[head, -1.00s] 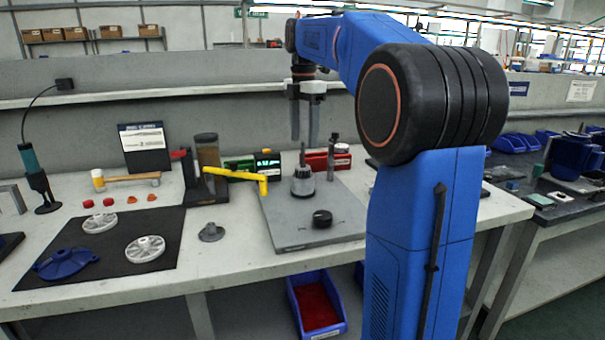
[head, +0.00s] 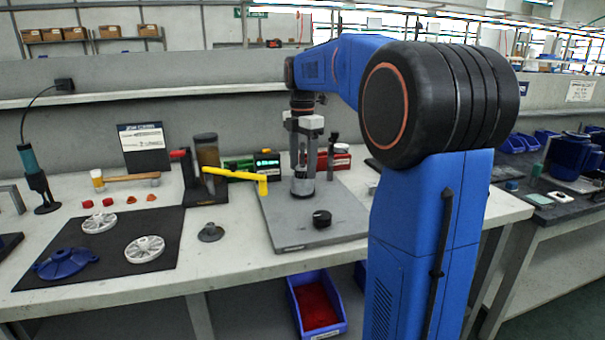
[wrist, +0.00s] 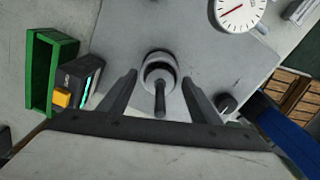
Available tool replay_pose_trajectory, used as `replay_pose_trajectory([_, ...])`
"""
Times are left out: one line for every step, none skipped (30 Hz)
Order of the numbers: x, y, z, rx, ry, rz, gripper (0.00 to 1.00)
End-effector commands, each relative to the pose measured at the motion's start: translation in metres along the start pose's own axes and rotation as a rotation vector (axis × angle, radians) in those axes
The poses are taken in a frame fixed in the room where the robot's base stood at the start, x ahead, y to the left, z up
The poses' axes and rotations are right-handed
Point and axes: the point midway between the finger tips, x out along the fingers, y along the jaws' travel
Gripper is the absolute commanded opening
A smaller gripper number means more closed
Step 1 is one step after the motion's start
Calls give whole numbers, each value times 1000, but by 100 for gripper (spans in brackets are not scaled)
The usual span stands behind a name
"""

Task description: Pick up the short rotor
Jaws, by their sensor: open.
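What I take for the short rotor is a grey metal cylinder with a dark upright shaft, standing on the grey plate; its body shows in the head view (head: 303,187) and in the wrist view (wrist: 158,67). My gripper (head: 302,172) points down right above it, its fingers reaching down around the shaft. In the wrist view my gripper (wrist: 159,75) is open, with one finger on each side of the rotor and a gap on both sides. The fingers partly hide the shaft in the head view.
A black knob (head: 322,218) sits on the grey plate (head: 290,238) in front of the rotor. A dial gauge (wrist: 238,12) and a green bin (wrist: 50,72) lie nearby. A yellow-handled tool (head: 235,175) reaches the plate's left edge. White wheels (head: 145,249) rest on a black mat.

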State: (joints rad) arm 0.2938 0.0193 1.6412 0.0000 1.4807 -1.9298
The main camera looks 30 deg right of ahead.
Motion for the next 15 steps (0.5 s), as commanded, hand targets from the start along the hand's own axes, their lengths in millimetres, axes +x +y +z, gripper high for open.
replay_pose_trajectory([0, 0, 0, 0, 0, 0, 58])
replay_pose_trajectory([0, 0, 0, 0, 0, 0, 58])
replay_pose_trajectory([0, 0, 0, 0, 0, 0, 55])
replay_pose_trajectory([0, 0, 0, 0, 0, 0, 48])
replay_pose_trajectory([0, 0, 0, 0, 0, 0, 41])
replay_pose_trajectory([0, 0, 0, 0, 0, 0, 31])
replay_pose_trajectory([0, 0, 0, 0, 0, 0, 24])
replay_pose_trajectory([0, 0, 0, 0, 0, 0, 17])
replay_pose_trajectory([0, 0, 0, 0, 0, 0, 7])
replay_pose_trajectory([0, 0, 0, 0, 0, 0, 0])
replay_pose_trajectory([0, 0, 0, 0, 0, 0, 0])
replay_pose_trajectory([-1, 0, 0, 0, 0, 1, 0])
replay_pose_trajectory([-1, 0, 0, 0, 0, 1, 0])
replay_pose_trajectory([-1, 0, 0, 0, 0, 1, 0])
replay_pose_trajectory([-1, 0, 0, 0, 0, 1, 0])
